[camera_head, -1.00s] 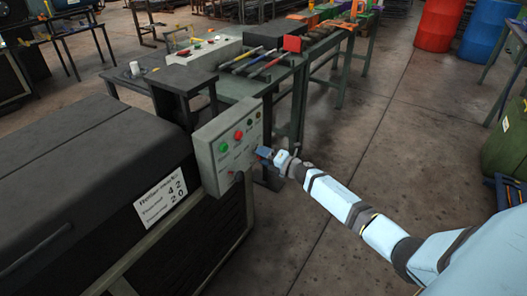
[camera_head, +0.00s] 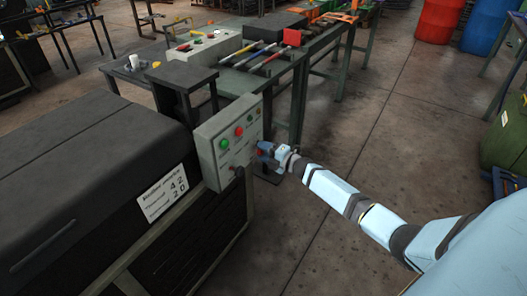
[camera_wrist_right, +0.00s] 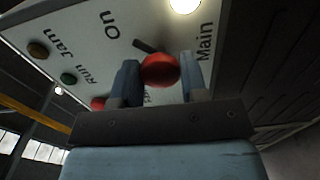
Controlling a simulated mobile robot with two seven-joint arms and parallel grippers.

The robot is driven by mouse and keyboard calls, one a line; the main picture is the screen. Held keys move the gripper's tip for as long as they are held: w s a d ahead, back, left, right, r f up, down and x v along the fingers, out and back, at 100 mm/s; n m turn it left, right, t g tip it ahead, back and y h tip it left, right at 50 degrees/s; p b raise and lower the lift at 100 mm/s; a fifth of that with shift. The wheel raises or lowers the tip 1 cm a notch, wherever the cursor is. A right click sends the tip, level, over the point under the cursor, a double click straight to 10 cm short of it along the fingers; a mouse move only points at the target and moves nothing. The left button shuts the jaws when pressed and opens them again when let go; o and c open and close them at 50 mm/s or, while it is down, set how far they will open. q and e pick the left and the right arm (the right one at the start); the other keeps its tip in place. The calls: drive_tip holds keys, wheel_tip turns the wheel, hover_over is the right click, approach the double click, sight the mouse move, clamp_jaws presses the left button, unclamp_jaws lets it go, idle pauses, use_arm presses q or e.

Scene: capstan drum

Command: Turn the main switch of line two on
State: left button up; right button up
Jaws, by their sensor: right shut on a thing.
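The grey control box (camera_head: 228,143) stands at the end of the dark machine, with green and red buttons on its face. In the right wrist view its white panel (camera_wrist_right: 105,25) carries the words "On", "Main", "Run" and "Jam". My right gripper (camera_head: 265,150) is at the right edge of this face. In the wrist view its two fingers (camera_wrist_right: 160,80) are shut on a red ball knob (camera_wrist_right: 160,69). A short dark stem shows beside the knob, towards "On"; how it joins the knob is unclear. The fingers hide part of the lettering. My left gripper is out of view.
The dark machine (camera_head: 85,165) with a white label fills the left. Behind the box are a small dark stand (camera_head: 180,75) and a bench with coloured-handled tools (camera_head: 265,55). Floor to the right is open, with red and blue drums far back.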

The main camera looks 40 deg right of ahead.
drive_tip(key=o, duration=0.9)
drive_tip(key=shift+s, duration=0.1)
use_arm(q)
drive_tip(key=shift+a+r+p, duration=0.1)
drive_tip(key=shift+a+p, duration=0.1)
drive_tip(key=shift+p, duration=0.75)
use_arm(e)
drive_tip(key=v, duration=1.3)
drive_tip(key=shift+s+d, duration=0.15)
drive_tip(key=shift+s, duration=0.15)
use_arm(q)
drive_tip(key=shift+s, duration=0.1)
